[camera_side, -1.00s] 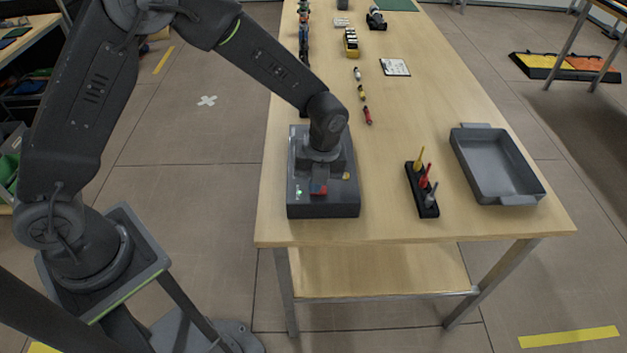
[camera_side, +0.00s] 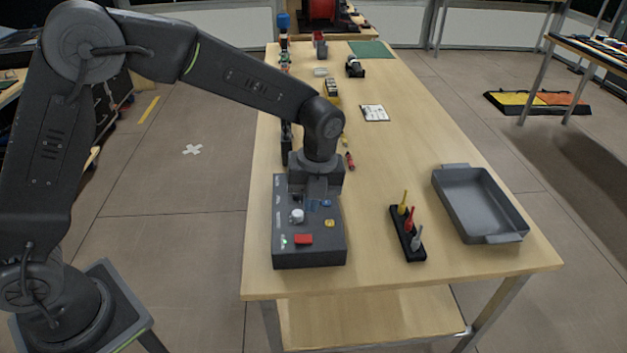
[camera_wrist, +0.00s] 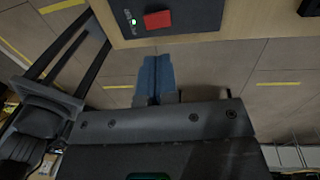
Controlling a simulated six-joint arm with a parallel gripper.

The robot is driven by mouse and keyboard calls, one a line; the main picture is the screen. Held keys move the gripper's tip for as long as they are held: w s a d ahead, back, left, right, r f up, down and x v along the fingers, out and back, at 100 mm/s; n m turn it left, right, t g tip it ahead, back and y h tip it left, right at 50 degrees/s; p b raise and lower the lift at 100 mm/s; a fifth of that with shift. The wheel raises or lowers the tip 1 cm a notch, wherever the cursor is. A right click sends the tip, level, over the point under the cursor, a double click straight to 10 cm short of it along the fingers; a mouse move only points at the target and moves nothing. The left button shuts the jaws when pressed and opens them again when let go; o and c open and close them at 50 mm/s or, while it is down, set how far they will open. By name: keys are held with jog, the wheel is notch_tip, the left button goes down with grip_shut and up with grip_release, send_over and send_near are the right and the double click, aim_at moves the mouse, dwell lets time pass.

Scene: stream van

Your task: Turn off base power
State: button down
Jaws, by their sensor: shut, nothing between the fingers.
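A dark grey control box (camera_side: 310,255) sits at the table's near left corner. It carries a red switch (camera_side: 303,239) with a small green lamp (camera_side: 284,240), which looks lit, to its left. The red switch (camera_wrist: 158,19) and green lamp (camera_wrist: 133,21) also show at the top of the wrist view. My gripper (camera_wrist: 153,58) has blue fingers closed together with nothing between them. In the side view it is over the back half of the box, apart from the red switch. The switch's exact tilt is too small to tell.
A white knob (camera_side: 297,215) and a yellow button (camera_side: 329,223) are on the box near my gripper. To the right stand a black rack (camera_side: 408,245) of coloured tools and a grey tray (camera_side: 440,190). Bare tabletop lies between box and rack.

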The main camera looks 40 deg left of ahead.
notch_tip(320, 180, up, 5)
send_over(298, 237)
jog(key=w+d, duration=0.2)
jog(key=d, duration=0.1)
jog(key=shift+a+r, duration=0.1)
jog(key=shift+a, duration=0.05)
jog(key=shift+a, duration=0.1)
jog(key=shift+s+a+r, duration=0.15)
jog(key=shift+s+a, duration=0.2)
jog(key=shift+a, duration=0.1)
jog(key=f, duration=0.4)
jog(key=a+f, duration=0.1)
jog(key=f, duration=0.4)
jog(key=s+f, duration=0.1)
jog(key=f, duration=0.4)
jog(key=shift+s+a, duration=0.1)
jog(key=shift+a, duration=0.05)
